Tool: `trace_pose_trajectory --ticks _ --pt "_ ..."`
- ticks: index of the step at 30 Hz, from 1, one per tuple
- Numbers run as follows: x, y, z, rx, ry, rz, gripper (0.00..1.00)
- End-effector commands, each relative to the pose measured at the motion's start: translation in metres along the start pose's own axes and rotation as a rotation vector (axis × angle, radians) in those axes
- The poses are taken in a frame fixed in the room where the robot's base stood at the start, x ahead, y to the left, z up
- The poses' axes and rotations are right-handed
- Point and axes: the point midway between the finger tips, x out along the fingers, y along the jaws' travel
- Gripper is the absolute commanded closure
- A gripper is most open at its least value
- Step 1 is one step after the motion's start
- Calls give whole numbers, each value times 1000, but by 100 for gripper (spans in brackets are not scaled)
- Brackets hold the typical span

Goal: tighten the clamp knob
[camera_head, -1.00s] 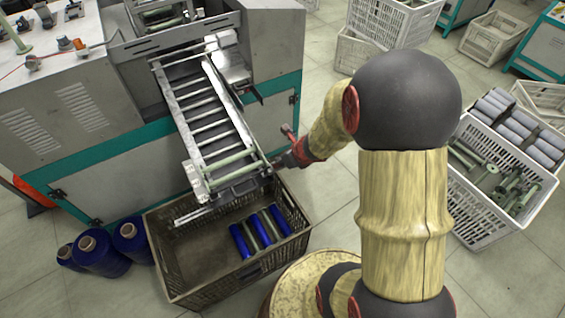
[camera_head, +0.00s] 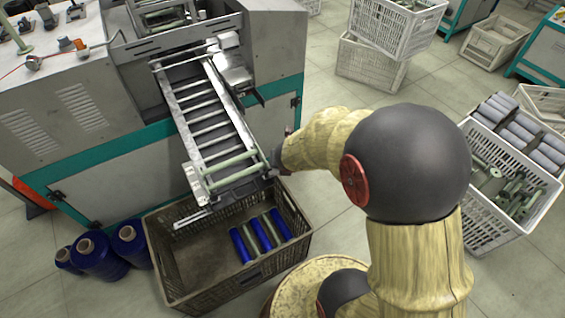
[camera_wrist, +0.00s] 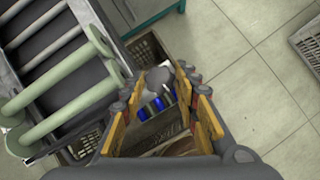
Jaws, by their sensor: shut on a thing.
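The clamp knob (camera_wrist: 158,77) is a small grey round head between my fingertips in the wrist view. My gripper (camera_wrist: 156,88), with orange-yellow finger pads, is shut on it. In the head view my gripper (camera_head: 278,158) is at the lower right corner of the sloping roller chute (camera_head: 212,128), and my arm partly covers it. The knob cannot be made out in the head view.
A brown crate (camera_head: 178,284) holding blue and green bobbins stands below the chute. Blue thread cones (camera_head: 98,258) stand left of it. A white crate (camera_head: 478,215) of bobbins is at the right. Pale green rollers (camera_wrist: 62,118) lie left of my gripper.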

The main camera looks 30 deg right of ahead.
Motion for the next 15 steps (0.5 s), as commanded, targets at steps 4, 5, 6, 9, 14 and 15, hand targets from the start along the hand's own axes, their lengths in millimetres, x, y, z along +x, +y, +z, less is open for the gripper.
trace_pose_trajectory --ticks 4,5,6,9,14,15 --pt "0 0 1 22 -1 -8 95" --pt "0 0 1 25 -1 -10 95" --pt "0 0 1 27 -1 -11 95" --pt "0 0 1 30 -1 -12 95" --pt "0 0 1 30 -2 -12 95" --pt "0 0 1 30 -2 -12 95"
